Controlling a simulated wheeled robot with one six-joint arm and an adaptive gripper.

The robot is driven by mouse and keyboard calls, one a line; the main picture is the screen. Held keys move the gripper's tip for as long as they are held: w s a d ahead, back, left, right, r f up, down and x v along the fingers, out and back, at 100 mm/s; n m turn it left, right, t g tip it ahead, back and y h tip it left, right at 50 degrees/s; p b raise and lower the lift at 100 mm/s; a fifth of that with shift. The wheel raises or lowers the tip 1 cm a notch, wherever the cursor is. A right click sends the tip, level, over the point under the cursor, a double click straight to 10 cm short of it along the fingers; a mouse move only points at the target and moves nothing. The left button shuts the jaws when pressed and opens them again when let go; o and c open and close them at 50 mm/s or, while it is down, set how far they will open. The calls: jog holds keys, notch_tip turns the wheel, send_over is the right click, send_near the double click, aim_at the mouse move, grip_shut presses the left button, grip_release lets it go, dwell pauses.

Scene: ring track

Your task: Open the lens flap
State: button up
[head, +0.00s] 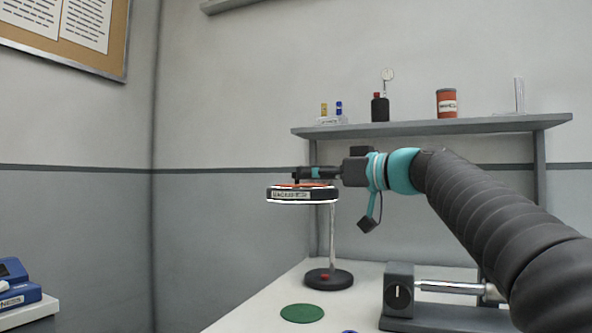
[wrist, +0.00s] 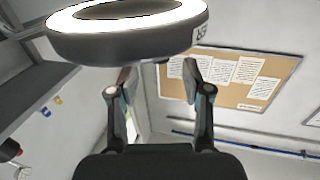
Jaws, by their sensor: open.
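A magnifier lamp (head: 302,194) with a dark round head and a glowing white lower rim stands on a thin post over a dark base. An orange piece (head: 300,185), apparently the lens flap, lies flat on top of the head. My gripper (head: 300,174) reaches in from the right, just above the head, with its fingers level. In the wrist view the lit ring (wrist: 125,40) fills the top, and my gripper (wrist: 158,82) shows its two fingers apart with nothing clear between them. The ring's edge hides part of the fingertip area, so I cannot tell whether a finger touches the flap.
The white table (head: 260,318) holds a green disc (head: 302,313) and a grey fixture with a rod (head: 400,290). The space left of the lamp is clear.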

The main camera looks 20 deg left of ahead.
jog(key=shift+p+x, duration=0.45)
jog(key=shift+x, duration=2)
